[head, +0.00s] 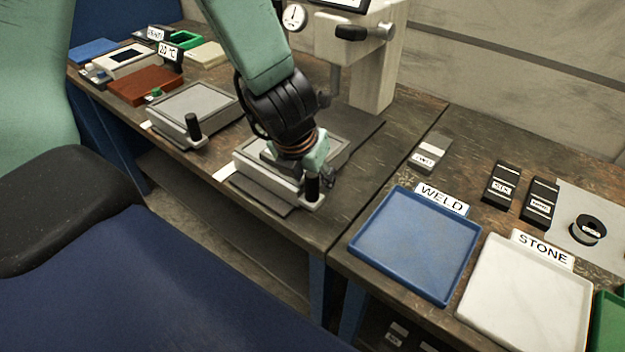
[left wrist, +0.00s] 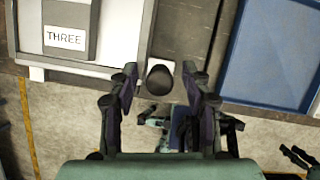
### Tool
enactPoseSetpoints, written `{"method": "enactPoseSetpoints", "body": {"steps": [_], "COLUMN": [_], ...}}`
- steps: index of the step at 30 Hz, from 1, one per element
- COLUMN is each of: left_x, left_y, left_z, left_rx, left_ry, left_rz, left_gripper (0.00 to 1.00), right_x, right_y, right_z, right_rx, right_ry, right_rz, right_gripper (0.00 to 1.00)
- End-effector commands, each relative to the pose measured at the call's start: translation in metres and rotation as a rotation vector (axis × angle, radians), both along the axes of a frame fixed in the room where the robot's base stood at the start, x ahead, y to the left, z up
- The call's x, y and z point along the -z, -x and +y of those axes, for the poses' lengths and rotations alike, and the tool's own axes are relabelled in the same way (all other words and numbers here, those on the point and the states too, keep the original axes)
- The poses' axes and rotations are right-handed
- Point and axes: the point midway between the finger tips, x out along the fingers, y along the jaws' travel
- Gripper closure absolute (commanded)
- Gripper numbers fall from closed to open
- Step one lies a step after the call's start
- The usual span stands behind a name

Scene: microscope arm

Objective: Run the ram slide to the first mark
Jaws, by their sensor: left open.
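The slide under the column machine is a pale flat carriage (head: 240,160) with an upright black knob (head: 312,188) at its front right corner. My left gripper (head: 319,172) is at this knob, pointing down. In the left wrist view the knob (left wrist: 160,79) shows from above, between the two open fingers (left wrist: 160,74), with a gap on each side. A grey block labelled THREE (left wrist: 68,28) rests on the pale carriage (left wrist: 118,35). My arm hides much of the carriage in the head view. I cannot make out the marks. My right gripper is not in view.
The column machine (head: 372,75) with a dial stands behind. A second carriage with a black knob (head: 193,125) is to the left. A blue WELD tray (head: 366,256) and a white STONE tray (head: 476,300) lie to the right. Bare bench lies between the carriage and the blue tray.

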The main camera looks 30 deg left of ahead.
Motion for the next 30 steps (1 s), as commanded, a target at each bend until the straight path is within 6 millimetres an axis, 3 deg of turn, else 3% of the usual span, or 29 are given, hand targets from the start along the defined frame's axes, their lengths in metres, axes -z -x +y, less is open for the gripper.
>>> {"method": "enactPoseSetpoints", "body": {"steps": [9,26,30], "left_x": [0.0011,0.0007,0.0006], "left_y": [-0.002,-0.0019,-0.0022], "left_z": [-0.0001,0.0,0.0001], "left_rx": [0.0,0.001,0.001], "left_ry": [0.0,-0.001,-0.001], "left_rz": [-0.001,-0.002,-0.003], "left_gripper": [0.52,0.99,1.0], "right_x": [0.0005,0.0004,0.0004], "right_y": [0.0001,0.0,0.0], "right_z": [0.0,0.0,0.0], "right_rx": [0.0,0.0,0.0], "right_ry": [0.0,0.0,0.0], "right_rz": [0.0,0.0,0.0], "right_gripper": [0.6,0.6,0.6]}}
